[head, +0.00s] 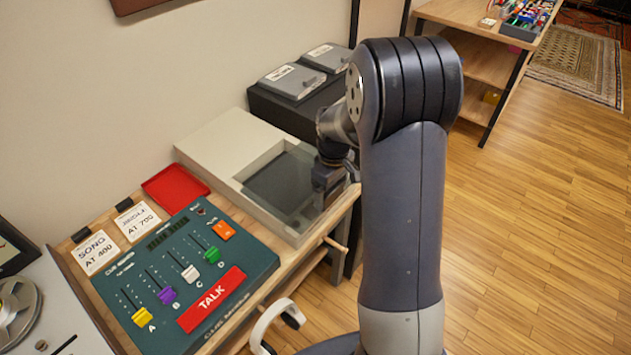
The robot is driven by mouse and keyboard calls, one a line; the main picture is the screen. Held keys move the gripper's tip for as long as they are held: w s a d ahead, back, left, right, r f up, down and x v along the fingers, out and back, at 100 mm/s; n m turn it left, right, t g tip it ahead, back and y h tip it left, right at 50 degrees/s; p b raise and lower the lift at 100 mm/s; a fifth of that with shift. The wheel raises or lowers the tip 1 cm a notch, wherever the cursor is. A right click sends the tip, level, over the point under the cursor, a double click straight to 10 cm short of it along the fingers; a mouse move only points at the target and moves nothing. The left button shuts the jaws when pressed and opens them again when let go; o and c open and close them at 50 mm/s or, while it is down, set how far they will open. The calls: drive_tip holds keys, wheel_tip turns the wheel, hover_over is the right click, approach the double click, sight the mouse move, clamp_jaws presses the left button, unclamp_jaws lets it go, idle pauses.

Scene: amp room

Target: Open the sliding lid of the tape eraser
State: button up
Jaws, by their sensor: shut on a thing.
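The tape eraser looks to be the pale beige box (218,148) at the back of the wooden desk, in the middle of the head view. A dark recess shows in its top, under what looks like a smoky see-through sliding lid (303,203). My gripper (328,184) is at the right part of the lid, low over the box, and is shut on what seems to be the lid or its handle. My wrist and arm hide the fingertips, the exact grip and part of the box's right side.
A teal control panel (165,262) with coloured sliders and a red tray (175,188) lie left of the box. Two grey lidded cases (293,81) stand on a black cabinet behind it. A white curved chair part (275,318) is in front of the desk. Wooden floor is clear at right.

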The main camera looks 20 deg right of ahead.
drive_tip(key=s+d+b, duration=0.1)
drive_tip(key=s+d, duration=0.8)
drive_tip(key=s, duration=0.4)
drive_tip(key=shift+s+d, duration=0.25)
drive_tip(key=shift+d, duration=0.15)
drive_tip(key=o, duration=1.3)
drive_tip(key=shift+r, duration=0.15)
wheel_tip(320, 180, up, 11)
drive_tip(key=shift+f+p, duration=0.2)
drive_tip(key=shift+p, duration=0.1)
